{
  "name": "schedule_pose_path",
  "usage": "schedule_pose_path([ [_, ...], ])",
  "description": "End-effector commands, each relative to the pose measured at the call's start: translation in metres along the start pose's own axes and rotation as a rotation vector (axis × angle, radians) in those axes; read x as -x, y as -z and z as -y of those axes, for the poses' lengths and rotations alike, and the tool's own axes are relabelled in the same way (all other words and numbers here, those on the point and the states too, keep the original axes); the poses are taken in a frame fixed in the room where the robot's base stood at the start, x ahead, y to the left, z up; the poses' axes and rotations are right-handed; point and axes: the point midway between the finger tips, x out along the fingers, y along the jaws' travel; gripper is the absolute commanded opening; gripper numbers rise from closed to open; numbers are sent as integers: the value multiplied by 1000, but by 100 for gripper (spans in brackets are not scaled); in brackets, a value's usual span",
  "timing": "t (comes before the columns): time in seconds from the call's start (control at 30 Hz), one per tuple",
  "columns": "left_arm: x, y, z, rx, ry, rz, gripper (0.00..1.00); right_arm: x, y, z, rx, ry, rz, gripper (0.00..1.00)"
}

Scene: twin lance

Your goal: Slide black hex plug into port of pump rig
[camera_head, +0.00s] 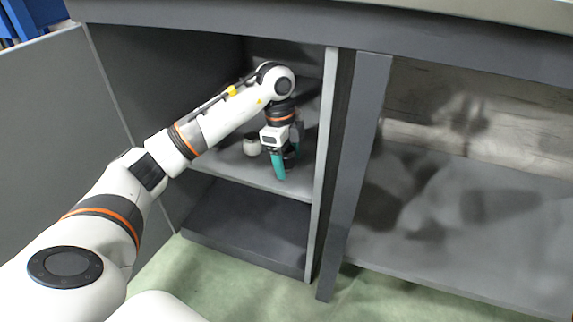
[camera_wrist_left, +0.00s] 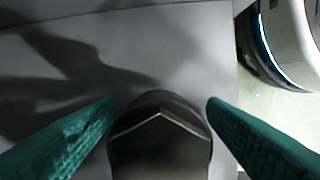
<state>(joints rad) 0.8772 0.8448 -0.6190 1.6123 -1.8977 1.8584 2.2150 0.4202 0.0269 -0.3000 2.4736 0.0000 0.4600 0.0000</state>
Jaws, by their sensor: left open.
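My left gripper (camera_head: 286,164) points down over the middle shelf inside the left bay of a grey cabinet. Its teal fingers are apart. In the left wrist view, a dark rounded thing with a pale angular edge, apparently the black hex plug (camera_wrist_left: 160,150), lies between the open fingers (camera_wrist_left: 160,105), with visible gaps at both sides. In the head view a dark shape (camera_head: 290,156) shows beside the fingers, mostly hidden by them. I cannot make out the pump rig or its port for certain. My right gripper is not in view.
A small pale rounded object (camera_head: 252,145) stands on the shelf (camera_head: 232,163) just left of the gripper. An upright divider (camera_head: 322,165) closes the bay on the right. A lower shelf (camera_head: 245,225) is bare. The right bay's shelf (camera_head: 470,235) looks empty, with shadows.

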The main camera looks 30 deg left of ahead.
Motion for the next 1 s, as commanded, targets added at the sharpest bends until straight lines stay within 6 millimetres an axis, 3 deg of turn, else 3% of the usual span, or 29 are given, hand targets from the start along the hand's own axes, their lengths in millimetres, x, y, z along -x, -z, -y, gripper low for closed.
schedule_pose_path([
  [0.2,1,0,0,0,-1,0,63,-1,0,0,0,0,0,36],
  [0.53,1,0,0,0,-1,0,11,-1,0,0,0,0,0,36],
  [0.83,5,-1,0,0,-2,0,11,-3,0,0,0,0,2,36],
  [0.93,13,-2,0,0,-3,0,11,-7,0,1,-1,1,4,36],
  [1.0,22,-3,-1,0,-3,0,11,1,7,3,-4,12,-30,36],
])
